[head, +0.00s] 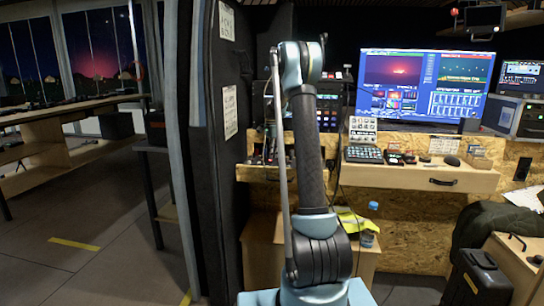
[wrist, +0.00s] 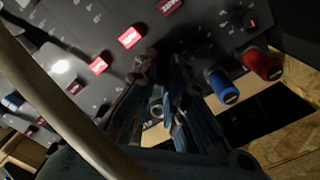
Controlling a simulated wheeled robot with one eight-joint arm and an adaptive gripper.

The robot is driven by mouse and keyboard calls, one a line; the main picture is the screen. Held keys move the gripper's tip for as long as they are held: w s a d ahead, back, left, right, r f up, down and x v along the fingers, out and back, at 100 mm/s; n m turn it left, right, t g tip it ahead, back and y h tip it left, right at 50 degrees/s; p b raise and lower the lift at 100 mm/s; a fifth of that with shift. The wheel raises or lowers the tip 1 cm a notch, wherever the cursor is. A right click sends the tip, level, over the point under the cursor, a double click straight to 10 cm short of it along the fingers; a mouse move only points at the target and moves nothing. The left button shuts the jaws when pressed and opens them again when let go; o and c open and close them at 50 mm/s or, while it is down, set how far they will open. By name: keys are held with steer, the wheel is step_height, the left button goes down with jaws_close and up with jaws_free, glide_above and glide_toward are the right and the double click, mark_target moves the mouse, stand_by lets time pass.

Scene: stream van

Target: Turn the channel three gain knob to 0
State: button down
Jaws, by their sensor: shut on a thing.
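A dark panel (wrist: 203,32) with white markings, a row of red labelled blocks and small knobs fills the upper part of the wrist view. My gripper (wrist: 162,72) reaches up to this panel and is shut on a small knob there. The fingers mostly hide that knob, and I cannot read its channel number or its setting. A blue knob (wrist: 222,87) and a red knob (wrist: 262,64) stand to the right of the fingers, apart from them. In the head view my arm covers the gripper, and the dark rack equipment (head: 330,100) shows behind it.
A wooden desk (head: 420,178) carries a small keypad (head: 363,153) and other small devices. A large monitor (head: 425,88) stands behind them. A black partition (head: 228,110) rises left of my arm. A black case (head: 478,280) stands at lower right. The floor at left is mostly clear.

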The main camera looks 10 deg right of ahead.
steer(key=shift+n, duration=0.5)
steer(key=n, duration=0.3)
steer(key=shift+n, duration=0.4)
steer(key=n, duration=0.4)
steer(key=shift+n, duration=0.3)
steer(key=n, duration=0.4)
steer(key=shift+n, duration=2.2)
steer(key=c, duration=1.9)
jaws_free()
